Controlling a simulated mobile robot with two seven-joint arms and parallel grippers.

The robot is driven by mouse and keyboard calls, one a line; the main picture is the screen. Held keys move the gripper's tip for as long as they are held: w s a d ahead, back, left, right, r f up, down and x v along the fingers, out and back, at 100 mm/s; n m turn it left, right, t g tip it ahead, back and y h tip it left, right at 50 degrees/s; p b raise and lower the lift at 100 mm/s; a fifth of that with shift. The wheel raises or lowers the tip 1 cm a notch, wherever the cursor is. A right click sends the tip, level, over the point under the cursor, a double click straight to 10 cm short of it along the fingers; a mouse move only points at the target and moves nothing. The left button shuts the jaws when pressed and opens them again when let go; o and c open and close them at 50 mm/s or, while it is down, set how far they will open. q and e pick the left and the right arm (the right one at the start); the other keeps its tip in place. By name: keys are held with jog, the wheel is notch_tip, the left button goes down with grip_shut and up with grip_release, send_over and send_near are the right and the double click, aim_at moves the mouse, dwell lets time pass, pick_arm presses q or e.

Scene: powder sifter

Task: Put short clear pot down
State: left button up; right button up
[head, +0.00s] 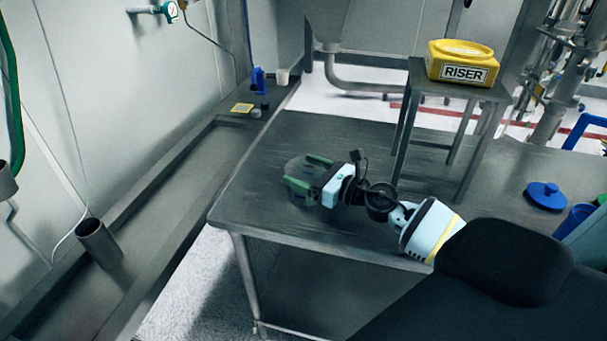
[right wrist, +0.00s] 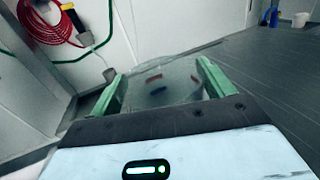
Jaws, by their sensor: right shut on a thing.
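The short clear pot (head: 302,172) is a low see-through vessel, hard to make out against the grey steel table (head: 290,135). It is between the green fingers of my right gripper (head: 308,173), near the table's left end. In the right wrist view the clear pot (right wrist: 160,90) fills the space between the two green fingers, and my right gripper (right wrist: 162,88) is shut on it. My left gripper is not in view.
A small raised stand (head: 418,75) on the table holds a yellow riser (head: 462,62). A blue lid (head: 545,195) lies at the right. A side ledge (head: 170,185) at the left bears a grey cylinder (head: 98,243) and small items. The tabletop around the pot is clear.

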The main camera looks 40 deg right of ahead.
jog(key=shift+f, duration=0.45)
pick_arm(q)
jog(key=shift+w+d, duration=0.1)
pick_arm(e)
jog(key=o, duration=0.9)
jog(key=shift+r, duration=0.1)
jog(key=shift+o, duration=0.2)
jog(key=shift+r, duration=0.25)
jog(key=b+v, duration=0.1)
jog(key=v, duration=0.6)
jog(key=b+v, duration=0.1)
jog(key=v, duration=0.3)
jog(key=shift+f+b, duration=0.3)
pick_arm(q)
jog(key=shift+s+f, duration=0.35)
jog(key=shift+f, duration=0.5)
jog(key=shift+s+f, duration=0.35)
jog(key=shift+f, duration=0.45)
pick_arm(e)
jog(key=shift+s+d+r, duration=0.15)
jog(key=shift+s+d, duration=0.1)
jog(key=shift+s, duration=0.2)
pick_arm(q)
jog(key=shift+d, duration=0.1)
